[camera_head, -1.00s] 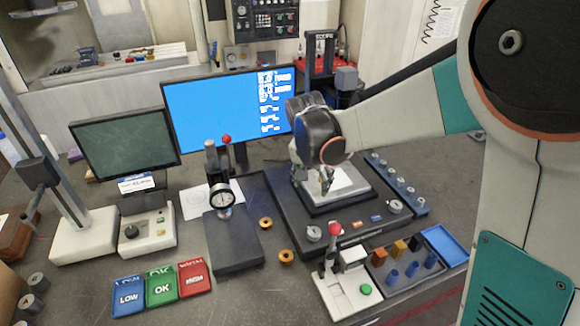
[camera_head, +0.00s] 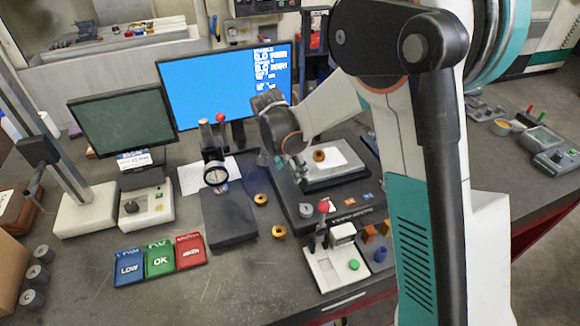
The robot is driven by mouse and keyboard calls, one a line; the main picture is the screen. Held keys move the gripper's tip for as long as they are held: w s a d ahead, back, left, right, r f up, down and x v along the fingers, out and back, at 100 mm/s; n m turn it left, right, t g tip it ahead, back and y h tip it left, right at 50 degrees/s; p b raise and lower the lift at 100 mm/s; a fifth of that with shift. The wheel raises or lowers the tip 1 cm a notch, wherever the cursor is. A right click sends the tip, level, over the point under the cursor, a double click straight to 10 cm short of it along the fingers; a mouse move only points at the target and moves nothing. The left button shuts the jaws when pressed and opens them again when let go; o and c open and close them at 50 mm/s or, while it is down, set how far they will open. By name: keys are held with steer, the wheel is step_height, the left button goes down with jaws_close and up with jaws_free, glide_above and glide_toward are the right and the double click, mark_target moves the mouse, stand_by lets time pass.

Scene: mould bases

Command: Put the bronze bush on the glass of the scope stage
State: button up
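One bronze bush (camera_head: 319,155) sits on the pale glass (camera_head: 338,157) of the scope stage (camera_head: 312,181), towards its back left part. Two more bronze bushes, a rear one (camera_head: 260,199) and a front one (camera_head: 279,231), lie on the bench left of the stage. My gripper (camera_head: 297,171) hangs over the left side of the stage, to the left of the bush on the glass and apart from it in the picture. Nothing shows held in it. Its fingers are too small to tell how far they are spread.
A dial gauge stand (camera_head: 215,170) is left of the stage. Blue LOW (camera_head: 128,268), green OK (camera_head: 160,260) and red (camera_head: 191,250) trays lie at the front left. A white fixture with a green button (camera_head: 335,262) stands in front.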

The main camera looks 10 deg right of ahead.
mark_target(319, 152)
steer(key=w+d, duration=0.2)
steer(key=d, duration=0.1)
steer(key=w+d, duration=0.2)
steer(key=d, duration=0.1)
steer(key=w+d, duration=0.2)
steer(key=d, duration=0.2)
steer(key=shift+w, duration=0.35)
steer(key=shift+f, duration=0.6)
steer(key=shift+c, duration=0.5)
steer(key=shift+d, duration=0.1)
steer(key=c, duration=1.1)
